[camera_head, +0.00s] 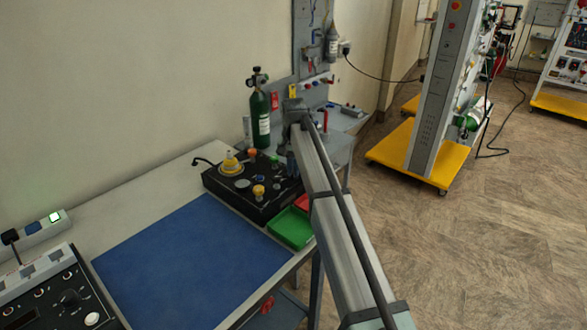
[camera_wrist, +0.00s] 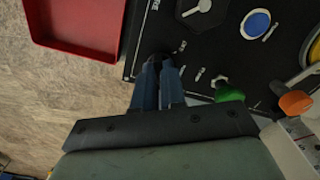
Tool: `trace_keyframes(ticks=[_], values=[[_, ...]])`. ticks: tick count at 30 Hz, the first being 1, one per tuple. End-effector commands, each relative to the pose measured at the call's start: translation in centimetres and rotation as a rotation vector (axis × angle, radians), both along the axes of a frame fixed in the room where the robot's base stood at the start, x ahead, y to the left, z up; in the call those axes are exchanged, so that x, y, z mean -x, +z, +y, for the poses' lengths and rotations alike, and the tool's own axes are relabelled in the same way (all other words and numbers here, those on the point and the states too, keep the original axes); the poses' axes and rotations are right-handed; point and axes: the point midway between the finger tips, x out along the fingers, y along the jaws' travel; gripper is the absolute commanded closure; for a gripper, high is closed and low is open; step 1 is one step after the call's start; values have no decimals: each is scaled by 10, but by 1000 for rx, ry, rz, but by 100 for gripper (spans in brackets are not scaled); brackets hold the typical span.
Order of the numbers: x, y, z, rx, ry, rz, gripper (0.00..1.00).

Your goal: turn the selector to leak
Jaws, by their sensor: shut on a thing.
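The black trainer panel (camera_head: 229,197) stands on the bench beyond the blue mat, and it fills the upper right of the wrist view (camera_wrist: 215,52). My gripper (camera_wrist: 160,64) has its blue fingers nearly together at the panel's edge, shut on the selector. The selector is hidden between the fingertips. Small white marks show on the panel just right of the fingers, too small to read, so its setting cannot be told. In the head view my gripper (camera_head: 291,166) is at the panel's far right end, partly hidden by my arm.
A green knob (camera_wrist: 228,92) and an orange knob (camera_wrist: 295,102) stand right of my fingers. A red tray (camera_wrist: 75,44) and green tray (camera_head: 290,228) lie beside the panel. A green cylinder (camera_head: 261,120) stands behind.

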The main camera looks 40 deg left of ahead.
Motion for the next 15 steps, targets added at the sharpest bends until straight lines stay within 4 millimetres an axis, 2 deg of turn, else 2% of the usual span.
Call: trace_keyframes(ticks=[10,11,15], values=[[0,0,0,-1,-2,0,100],[0,0,0,-1,-2,0,88],[0,0,0,0,-1,-1,75]])
